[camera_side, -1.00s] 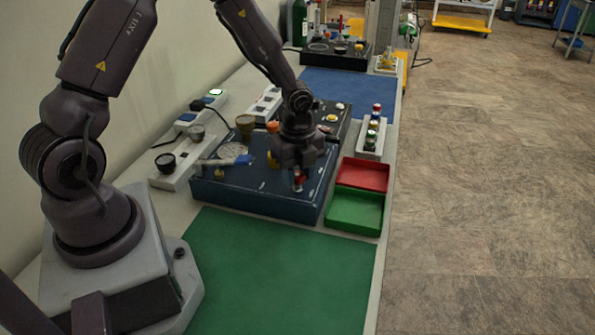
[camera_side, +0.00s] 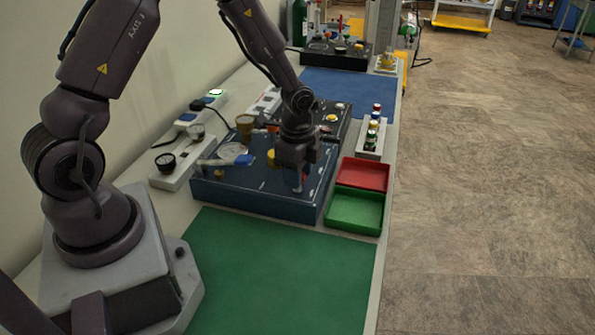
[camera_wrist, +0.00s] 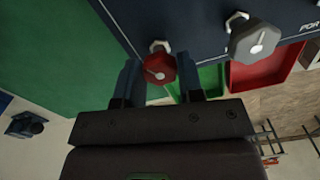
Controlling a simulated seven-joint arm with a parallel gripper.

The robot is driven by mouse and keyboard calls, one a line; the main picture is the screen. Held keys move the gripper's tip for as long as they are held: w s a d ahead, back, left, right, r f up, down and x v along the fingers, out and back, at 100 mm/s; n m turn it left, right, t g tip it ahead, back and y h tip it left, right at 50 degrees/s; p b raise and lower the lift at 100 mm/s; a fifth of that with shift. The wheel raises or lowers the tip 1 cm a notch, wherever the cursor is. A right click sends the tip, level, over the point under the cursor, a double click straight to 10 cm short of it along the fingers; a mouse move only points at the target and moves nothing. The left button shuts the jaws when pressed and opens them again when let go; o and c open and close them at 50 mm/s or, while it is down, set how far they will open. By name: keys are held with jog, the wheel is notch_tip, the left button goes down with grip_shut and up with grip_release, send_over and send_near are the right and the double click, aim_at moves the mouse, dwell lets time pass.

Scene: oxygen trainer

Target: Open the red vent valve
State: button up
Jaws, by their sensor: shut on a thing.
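The red vent valve (camera_wrist: 159,68) is a red faceted knob with a pale pointer mark, on the front edge of the dark blue panel box (camera_side: 255,200). In the wrist view it sits between the two fingers of my gripper (camera_wrist: 160,80), which is shut on it. In the side view my gripper (camera_side: 299,185) points down at the box's front right part and mostly hides the knob. A grey knob (camera_wrist: 255,41) with a white pointer stands beside the red one in the wrist view.
A red tray (camera_side: 362,174) and a green tray (camera_side: 354,210) lie right of the box. A rack with small bottles (camera_side: 371,138) stands behind them. A gauge block (camera_side: 180,165) is on the left. The green mat (camera_side: 275,270) in front is clear.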

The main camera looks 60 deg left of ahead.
jog(key=n, duration=0.4)
jog(key=shift+r+n, duration=0.1)
jog(key=shift+n, duration=0.2)
jog(key=n, duration=0.4)
jog(key=shift+n, duration=0.3)
jog(key=n, duration=0.4)
jog(key=shift+n, duration=2)
jog(key=o, duration=0.9)
notch_tip(320, 180, up, 13)
jog(key=shift+f, duration=0.1)
